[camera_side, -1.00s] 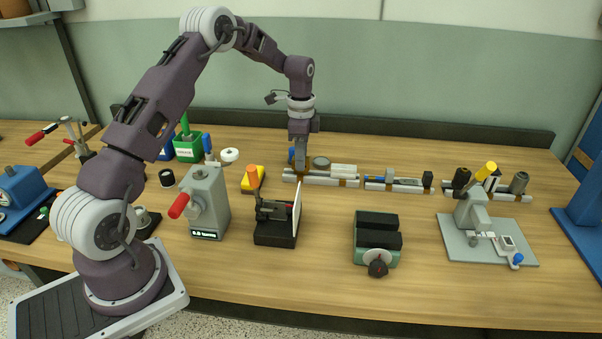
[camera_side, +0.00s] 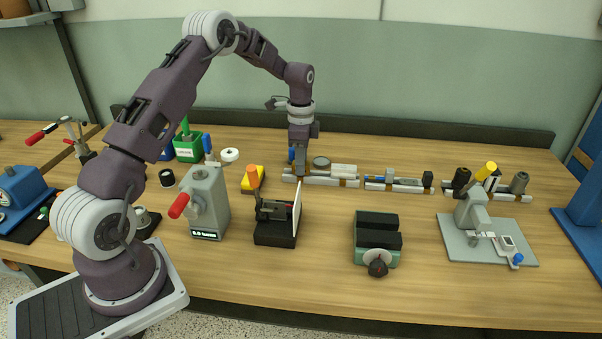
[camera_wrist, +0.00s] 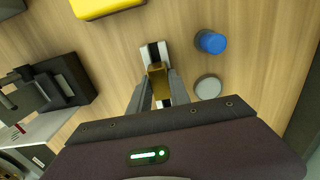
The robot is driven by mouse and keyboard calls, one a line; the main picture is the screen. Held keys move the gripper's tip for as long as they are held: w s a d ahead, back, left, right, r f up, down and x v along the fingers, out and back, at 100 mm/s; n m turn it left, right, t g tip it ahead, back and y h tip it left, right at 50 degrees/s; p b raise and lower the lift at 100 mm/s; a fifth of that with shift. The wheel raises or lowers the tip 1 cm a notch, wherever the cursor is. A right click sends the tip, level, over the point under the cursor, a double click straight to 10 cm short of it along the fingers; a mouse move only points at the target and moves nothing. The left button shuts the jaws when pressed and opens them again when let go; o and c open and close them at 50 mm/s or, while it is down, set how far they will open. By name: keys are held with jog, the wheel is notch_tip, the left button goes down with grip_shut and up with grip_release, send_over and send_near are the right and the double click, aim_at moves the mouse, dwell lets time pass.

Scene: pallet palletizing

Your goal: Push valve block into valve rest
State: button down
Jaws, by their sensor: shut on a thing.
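A brass-coloured block (camera_wrist: 157,80), which looks like the valve block, sits between my fingertips. My gripper (camera_wrist: 158,92) is shut on it; in the side view my gripper (camera_side: 299,174) is at the left end of a row of pale rests. In the wrist view the block is at a narrow white-and-grey rest (camera_wrist: 151,50), apparently the valve rest. The rest shows beyond the block and between the fingers. How deep the block sits is hidden by the fingers. In the side view my fingers hide most of the block.
A blue cylinder (camera_wrist: 211,42) and a grey round piece (camera_wrist: 208,88) are right of the rest. A yellow item (camera_side: 253,178) and a black fixture with a white plate (camera_side: 275,225) are nearby. Other loaded rests (camera_side: 397,185) extend right.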

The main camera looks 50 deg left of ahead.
jog(key=shift+f, duration=0.15)
jog(key=c, duration=1.1)
grip_release()
notch_tip(320, 180, up, 7)
jog(key=shift+f, duration=0.15)
jog(key=s+d+r+n+t, duration=0.1)
jog(key=s+d+r+n, duration=0.1)
jog(key=s+d+r, duration=0.5)
jog(key=s+d+r+n+t, duration=0.1)
jog(key=s+d+r, duration=0.25)
jog(key=r, duration=0.55)
jog(key=s+d+n+t, duration=0.1)
jog(key=s+d+n, duration=0.1)
jog(key=s, duration=0.5)
jog(key=s+d+n+t, duration=0.1)
jog(key=s+d+n, duration=0.1)
jog(key=s+d, duration=0.2)
jog(key=s+d+n+t, duration=0.1)
jog(key=s+d+n, duration=0.1)
jog(key=s, duration=0.9)
jog(key=shift+d+f+t, duration=0.25)
jog(key=shift+d+t, duration=0.05)
jog(key=shift+d, duration=0.6)
